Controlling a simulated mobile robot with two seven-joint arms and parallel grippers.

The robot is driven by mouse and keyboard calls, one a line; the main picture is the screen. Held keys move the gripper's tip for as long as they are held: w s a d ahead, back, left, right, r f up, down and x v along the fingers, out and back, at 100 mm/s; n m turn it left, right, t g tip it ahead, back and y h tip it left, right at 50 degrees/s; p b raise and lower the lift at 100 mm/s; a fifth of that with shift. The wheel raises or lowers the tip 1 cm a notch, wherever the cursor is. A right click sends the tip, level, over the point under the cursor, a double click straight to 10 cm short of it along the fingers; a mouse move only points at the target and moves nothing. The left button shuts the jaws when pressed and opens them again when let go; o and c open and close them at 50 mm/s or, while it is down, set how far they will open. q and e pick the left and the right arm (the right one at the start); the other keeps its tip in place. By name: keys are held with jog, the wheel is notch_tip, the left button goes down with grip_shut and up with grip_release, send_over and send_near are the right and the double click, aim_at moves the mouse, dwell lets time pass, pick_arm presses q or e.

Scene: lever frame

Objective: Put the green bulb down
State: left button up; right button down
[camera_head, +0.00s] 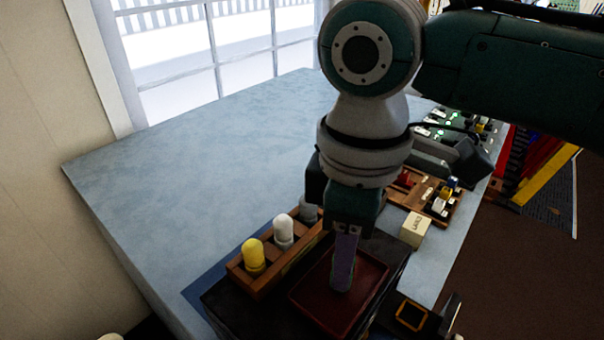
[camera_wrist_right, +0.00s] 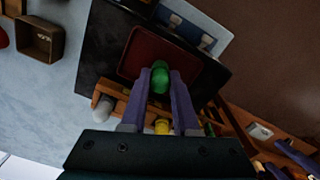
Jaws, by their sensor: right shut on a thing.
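My right gripper (camera_head: 343,280) points down over the dark red tray (camera_head: 318,289). In the right wrist view its two purple-grey fingers (camera_wrist_right: 160,85) are shut on the green bulb (camera_wrist_right: 160,72), which is at the fingertips with the red tray (camera_wrist_right: 133,63) behind it. I cannot tell whether the bulb touches the tray. The fingers hide the bulb in the head view. A wooden rack (camera_head: 263,283) beside the tray holds a yellow bulb (camera_head: 253,257), a white bulb (camera_head: 284,232) and a grey bulb (camera_head: 308,208).
The tray and rack stand on a dark base (camera_head: 226,309) at the table's near edge. A cream block (camera_head: 414,229) stands right of the gripper. Wooden boards with switches (camera_head: 440,206) and lit panels lie farther back. The blue-grey table (camera_head: 200,170) is clear at the left.

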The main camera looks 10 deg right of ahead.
jog(key=shift+f, duration=0.2)
jog(key=shift+f, duration=0.15)
jog(key=c, duration=0.7)
grip_release()
jog(key=shift+o, duration=0.2)
